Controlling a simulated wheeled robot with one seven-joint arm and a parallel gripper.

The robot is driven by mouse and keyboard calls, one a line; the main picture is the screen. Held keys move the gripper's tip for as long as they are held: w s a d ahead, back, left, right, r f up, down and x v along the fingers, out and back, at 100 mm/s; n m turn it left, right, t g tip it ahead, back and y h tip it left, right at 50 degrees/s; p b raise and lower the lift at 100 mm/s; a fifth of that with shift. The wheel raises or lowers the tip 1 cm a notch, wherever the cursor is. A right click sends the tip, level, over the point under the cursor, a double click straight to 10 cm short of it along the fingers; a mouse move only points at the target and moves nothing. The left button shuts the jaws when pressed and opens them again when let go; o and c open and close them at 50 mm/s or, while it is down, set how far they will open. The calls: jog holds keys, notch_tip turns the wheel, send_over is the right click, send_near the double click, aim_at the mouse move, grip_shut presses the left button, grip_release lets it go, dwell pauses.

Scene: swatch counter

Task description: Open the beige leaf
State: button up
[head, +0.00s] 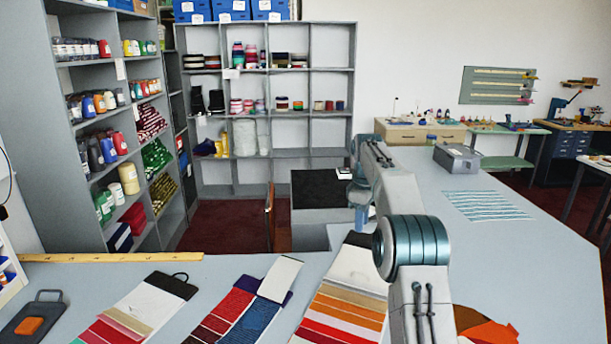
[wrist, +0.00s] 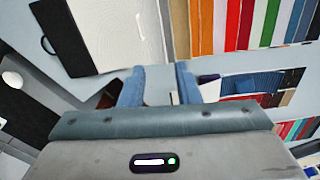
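A swatch card (head: 353,268) with a black top, a white panel and tan, orange and red strips lies on the counter. Its tan strip (wrist: 180,28) shows in the wrist view beside the white panel. Another card (head: 158,292) at the left also has a beige strip below its white part. I cannot tell which strip is the beige leaf. My gripper (head: 364,222) hangs near the top end of the striped card. In the wrist view my gripper (wrist: 160,86) has its blue fingers apart, with nothing visibly held. My arm hides part of the right-hand swatches.
A red and blue card (head: 232,315) with a raised white leaf (head: 280,279) lies between the two. A yellow ruler (head: 110,257) lies along the left edge. A grey box (head: 457,157) stands at the back. The counter's right side is mostly clear.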

jog(key=s+a+r+m+t+b, duration=0.1)
jog(key=s+a+r+m+b, duration=0.15)
jog(key=s, duration=0.85)
jog(key=s+a+r+m+t+b, duration=0.1)
jog(key=s+a+r+m, duration=0.2)
jog(key=s, duration=0.7)
jog(key=s+f+m+b, duration=0.1)
jog(key=s+f+m, duration=0.1)
jog(key=s+f, duration=0.35)
jog(key=s+f+m+t, duration=0.1)
jog(key=s+f+m, duration=0.1)
jog(key=s, duration=0.7)
jog(key=s+f+m+b, duration=0.15)
jog(key=s+f, duration=0.25)
jog(key=s, duration=0.4)
jog(key=w+r+n+g+b, duration=0.1)
jog(key=w+r+n, duration=0.15)
jog(key=w, duration=0.75)
jog(key=w+r+n+g+b, duration=0.15)
jog(key=w+n, duration=0.25)
jog(key=w, duration=0.5)
jog(key=n+b, duration=0.1)
jog(key=n, duration=0.5)
send_over(349, 301)
notch_tip(349, 301, down, 7)
jog(key=shift+g, duration=0.45)
notch_tip(349, 301, down, 14)
jog(key=shift+r+p, duration=0.15)
jog(key=shift+p, duration=0.35)
